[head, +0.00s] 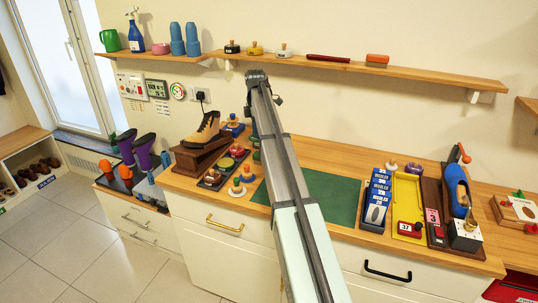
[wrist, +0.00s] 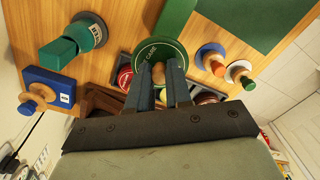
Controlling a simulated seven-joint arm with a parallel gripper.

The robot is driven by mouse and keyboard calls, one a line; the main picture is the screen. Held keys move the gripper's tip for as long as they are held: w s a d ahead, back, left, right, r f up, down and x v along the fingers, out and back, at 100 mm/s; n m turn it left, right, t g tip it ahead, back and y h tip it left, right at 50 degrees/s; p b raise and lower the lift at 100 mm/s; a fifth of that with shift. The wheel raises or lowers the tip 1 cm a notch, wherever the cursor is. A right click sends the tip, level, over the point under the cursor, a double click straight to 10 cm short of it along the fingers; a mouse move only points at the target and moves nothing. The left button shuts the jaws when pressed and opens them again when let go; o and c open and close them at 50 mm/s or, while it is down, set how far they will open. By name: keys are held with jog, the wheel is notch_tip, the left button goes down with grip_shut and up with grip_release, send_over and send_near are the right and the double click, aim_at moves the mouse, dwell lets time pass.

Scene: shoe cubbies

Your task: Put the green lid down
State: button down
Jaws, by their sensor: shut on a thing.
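The green lid (wrist: 174,53), a round disc with pale lettering and a tan knob, is in the wrist view. My gripper (wrist: 166,76) is shut on its knob. The lid overlaps the edge of a dark tray (wrist: 123,64) holding round tins; I cannot tell whether it touches the counter or hangs just above it.
Two knobbed pieces (wrist: 211,60) (wrist: 240,73) stand right of the lid. A green mat (head: 330,196) gives bare room on the counter. Blue boxes (head: 376,203) stand right of it.

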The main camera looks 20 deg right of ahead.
jog(key=w+d+f, duration=0.1)
jog(key=w+d, duration=0.1)
jog(key=d, duration=0.6)
jog(key=shift+n, duration=0.9)
jog(key=shift+w+a+f, duration=0.1)
jog(key=shift+f, duration=2.4)
jog(key=shift+w+a+f, duration=0.1)
jog(key=shift+f, duration=2.35)
jog(key=shift+f, duration=0.1)
jog(key=c, duration=1)
grip_release()
jog(key=shift+c, duration=0.2)
notch_tip(320, 180, up, 12)
